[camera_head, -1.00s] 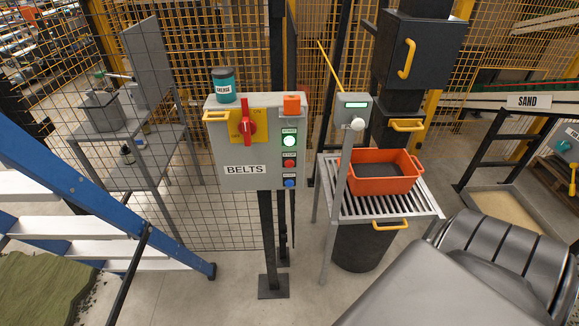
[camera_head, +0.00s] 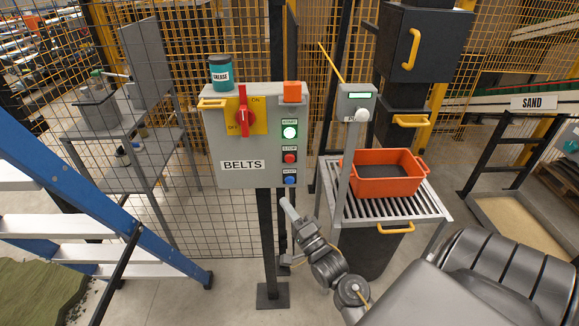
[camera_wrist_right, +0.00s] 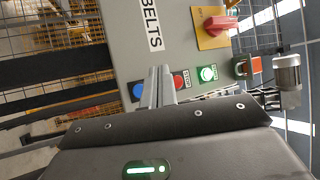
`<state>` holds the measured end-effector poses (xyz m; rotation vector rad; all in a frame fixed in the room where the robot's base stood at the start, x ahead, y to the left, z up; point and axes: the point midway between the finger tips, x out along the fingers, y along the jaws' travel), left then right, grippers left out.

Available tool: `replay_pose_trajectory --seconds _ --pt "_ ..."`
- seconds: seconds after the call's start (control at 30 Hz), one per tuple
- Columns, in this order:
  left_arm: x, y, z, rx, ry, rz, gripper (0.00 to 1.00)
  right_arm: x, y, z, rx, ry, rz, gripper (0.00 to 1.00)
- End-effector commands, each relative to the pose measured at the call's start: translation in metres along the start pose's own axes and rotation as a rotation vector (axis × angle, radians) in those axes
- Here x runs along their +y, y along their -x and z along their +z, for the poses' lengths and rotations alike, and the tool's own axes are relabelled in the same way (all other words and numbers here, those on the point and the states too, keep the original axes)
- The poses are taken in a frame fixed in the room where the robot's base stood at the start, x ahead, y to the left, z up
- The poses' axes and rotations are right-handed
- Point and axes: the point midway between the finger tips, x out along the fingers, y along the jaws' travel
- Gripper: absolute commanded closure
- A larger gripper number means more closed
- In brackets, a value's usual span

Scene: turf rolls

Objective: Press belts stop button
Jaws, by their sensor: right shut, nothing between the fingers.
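The grey BELTS control box (camera_head: 240,148) stands on a post in the middle of the head view. Its right side carries a lit green button (camera_head: 290,132), a red button (camera_head: 290,158) with a small label that seems to read STOP, and a blue button (camera_head: 290,180) lowest. My right gripper (camera_head: 285,203) is shut and empty, its tip just below the blue button in the picture. In the right wrist view the shut fingers (camera_wrist_right: 161,84) appear between the blue button (camera_wrist_right: 139,91) and the red button (camera_wrist_right: 181,80); contact cannot be told. My left gripper is out of view.
The box also has a red rotary switch (camera_head: 243,115), an orange block (camera_head: 292,91) and a grease can (camera_head: 221,72) on top. A smaller panel on a post (camera_head: 356,103) and an orange crate (camera_head: 388,184) stand to the right. A blue ladder (camera_head: 110,215) is at left.

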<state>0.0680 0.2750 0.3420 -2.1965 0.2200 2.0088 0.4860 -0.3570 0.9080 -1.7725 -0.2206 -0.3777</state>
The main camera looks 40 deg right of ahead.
Motion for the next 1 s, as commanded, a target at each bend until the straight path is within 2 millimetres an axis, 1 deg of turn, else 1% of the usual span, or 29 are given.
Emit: replay_pose_trajectory --seconds 0.03,0.1,0.2,0.3,0.43,0.73,0.87,1.0 --pt "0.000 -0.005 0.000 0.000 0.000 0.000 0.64 -0.017 -0.002 -0.007 0.012 -0.024 -0.053 1.00" --pt "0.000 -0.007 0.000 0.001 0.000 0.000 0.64 -0.039 -0.003 -0.015 0.020 -0.055 -0.110 1.00" --pt "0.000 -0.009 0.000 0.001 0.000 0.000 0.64 -0.058 -0.004 -0.021 0.025 -0.083 -0.162 1.00" --pt "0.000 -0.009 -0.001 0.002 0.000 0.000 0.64 -0.068 -0.004 -0.024 0.026 -0.096 -0.186 1.00" --pt "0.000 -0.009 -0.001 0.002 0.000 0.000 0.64 -0.070 -0.004 -0.024 0.026 -0.100 -0.191 1.00" --pt "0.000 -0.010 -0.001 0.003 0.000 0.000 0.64 -0.067 -0.005 -0.025 0.025 -0.099 -0.189 1.00" --pt "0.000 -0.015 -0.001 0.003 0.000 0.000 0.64 -0.062 -0.013 -0.029 0.025 -0.099 -0.190 1.00" --pt "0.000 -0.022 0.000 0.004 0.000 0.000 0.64 -0.054 -0.026 -0.038 0.026 -0.096 -0.190 1.00"
